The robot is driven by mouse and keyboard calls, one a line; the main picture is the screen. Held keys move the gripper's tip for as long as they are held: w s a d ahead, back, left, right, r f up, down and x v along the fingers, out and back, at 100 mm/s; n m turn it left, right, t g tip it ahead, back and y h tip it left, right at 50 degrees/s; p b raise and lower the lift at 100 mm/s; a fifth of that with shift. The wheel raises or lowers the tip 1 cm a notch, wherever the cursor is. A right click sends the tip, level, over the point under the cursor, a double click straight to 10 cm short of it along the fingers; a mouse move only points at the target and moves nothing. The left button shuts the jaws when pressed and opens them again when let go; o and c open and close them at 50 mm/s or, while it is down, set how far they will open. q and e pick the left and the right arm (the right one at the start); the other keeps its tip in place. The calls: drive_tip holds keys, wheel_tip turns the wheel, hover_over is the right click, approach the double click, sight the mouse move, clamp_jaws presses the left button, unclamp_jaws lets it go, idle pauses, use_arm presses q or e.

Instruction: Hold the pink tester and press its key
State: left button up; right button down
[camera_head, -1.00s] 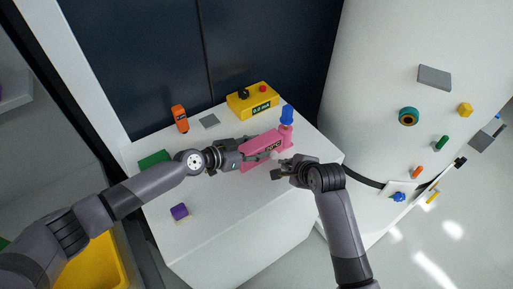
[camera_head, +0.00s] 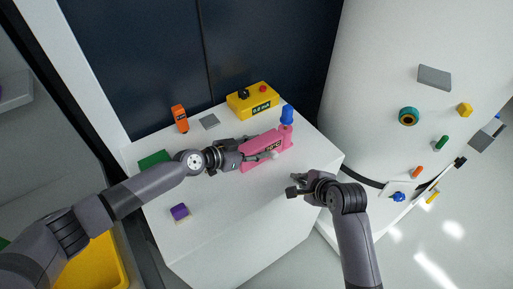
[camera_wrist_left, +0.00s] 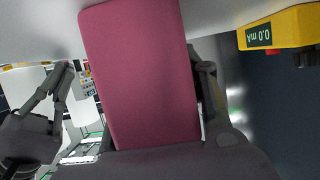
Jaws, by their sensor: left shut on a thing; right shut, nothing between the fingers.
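The pink tester (camera_head: 254,151) is over the right half of the white worktop, with a dark lettered label and a blue knob-like part at its far end. My left gripper (camera_head: 262,156) is shut on its near end. In the left wrist view the tester (camera_wrist_left: 140,75) fills the middle as a plain pink face between the fingers. A small pale round part shows by the label; I cannot tell whether it is the key. My right gripper (camera_head: 294,185) is shut and empty, apart from the tester, toward the lower right near the worktop edge.
A yellow meter (camera_head: 240,108) reading 0.0 mA stands behind the tester. An orange device (camera_head: 180,118), a grey plate (camera_head: 209,121), a green piece (camera_head: 154,159) and a purple block (camera_head: 179,211) are on the worktop (camera_head: 225,210).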

idle(0.4)
use_arm(q)
drive_tip(key=o, duration=1.4)
